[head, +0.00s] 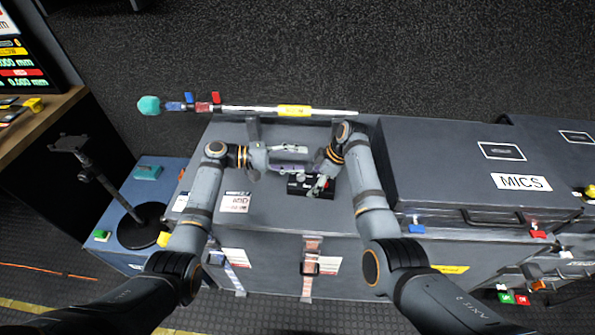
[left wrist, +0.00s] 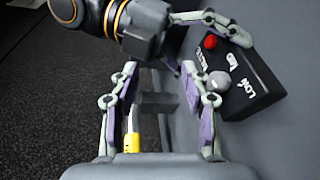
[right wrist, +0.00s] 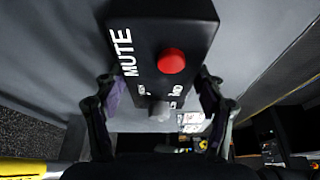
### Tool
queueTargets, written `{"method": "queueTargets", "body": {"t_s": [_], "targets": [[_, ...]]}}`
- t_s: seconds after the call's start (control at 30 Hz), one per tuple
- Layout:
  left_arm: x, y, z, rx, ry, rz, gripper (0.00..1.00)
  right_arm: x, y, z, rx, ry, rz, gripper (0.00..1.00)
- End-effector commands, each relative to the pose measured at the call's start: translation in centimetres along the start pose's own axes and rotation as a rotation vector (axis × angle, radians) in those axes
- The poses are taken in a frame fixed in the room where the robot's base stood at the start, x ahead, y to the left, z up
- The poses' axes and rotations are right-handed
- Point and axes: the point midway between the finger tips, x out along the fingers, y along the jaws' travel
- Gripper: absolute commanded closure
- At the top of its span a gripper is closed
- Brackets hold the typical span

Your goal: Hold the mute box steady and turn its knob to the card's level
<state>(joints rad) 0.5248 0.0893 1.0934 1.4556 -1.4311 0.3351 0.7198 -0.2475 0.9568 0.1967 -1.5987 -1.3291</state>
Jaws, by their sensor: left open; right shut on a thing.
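The black mute box (head: 297,188) lies on the grey case top. Its red button (right wrist: 171,61), MUTE lettering and grey knob (right wrist: 158,110) show in the right wrist view. My right gripper (head: 322,184) is shut on the box, a finger on either side of it. My left gripper (head: 307,158) is open and empty just above the box in the head view. In the left wrist view the knob (left wrist: 219,80) is beside the right-hand finger, not between the fingers; LOW is readable, other markings are partly hidden. A white card (head: 234,202) lies left of the box, its print too small to read.
A boom pole with a teal tip (head: 149,105) lies along the case's far edge. A closed MICS case (head: 470,165) stands to the right. A black stand (head: 142,225) is on the blue case at the left. The case top between card and box is clear.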

Motion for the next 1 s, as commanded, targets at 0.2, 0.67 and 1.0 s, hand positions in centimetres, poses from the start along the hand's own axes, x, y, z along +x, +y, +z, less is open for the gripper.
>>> {"method": "queueTargets", "body": {"t_s": [0.2, 0.67, 1.0], "targets": [[1.3, 1.1, -2.6, 0.684, -0.140, -0.265, 0.53, 0.1, -0.1, 0.0, 0.000, 0.000, -0.002, 0.72], [-1.4, 4.3, -3.2, 1.868, -0.980, -0.515, 0.53, 0.1, -0.1, 0.1, 0.000, -0.001, -0.002, 0.72], [-3.4, 5.7, -2.5, 2.090, -1.336, -0.447, 0.53, 0.1, -0.1, 0.1, 0.000, -0.001, -0.002, 0.72]]}}
